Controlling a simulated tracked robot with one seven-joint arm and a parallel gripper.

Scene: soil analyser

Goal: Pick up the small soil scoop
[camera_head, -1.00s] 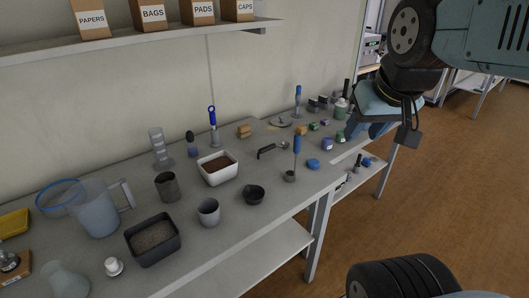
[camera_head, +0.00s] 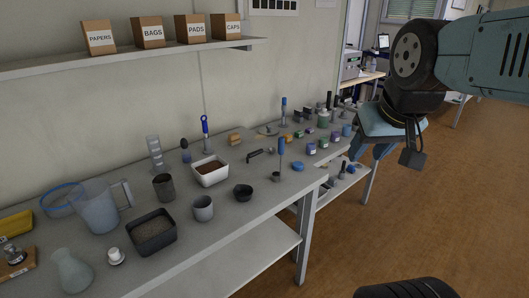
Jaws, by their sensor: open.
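A small dark-handled tool (camera_head: 262,154) that looks like a scoop lies on the grey bench, right of the white tub of soil (camera_head: 211,173). Its far end is too small to make out now. My gripper (camera_head: 370,148) is open and empty at the right, fingers pointing down. It shows right of the scoop in the picture and apart from it.
A dark tray of soil (camera_head: 152,233), a grey cup (camera_head: 203,208), a black bowl (camera_head: 243,192) and a clear jug (camera_head: 97,208) stand on the bench. Small jars (camera_head: 311,149) crowd its right part. A wall shelf (camera_head: 150,60) holds boxes. The wooden floor (camera_head: 430,220) at right is open.

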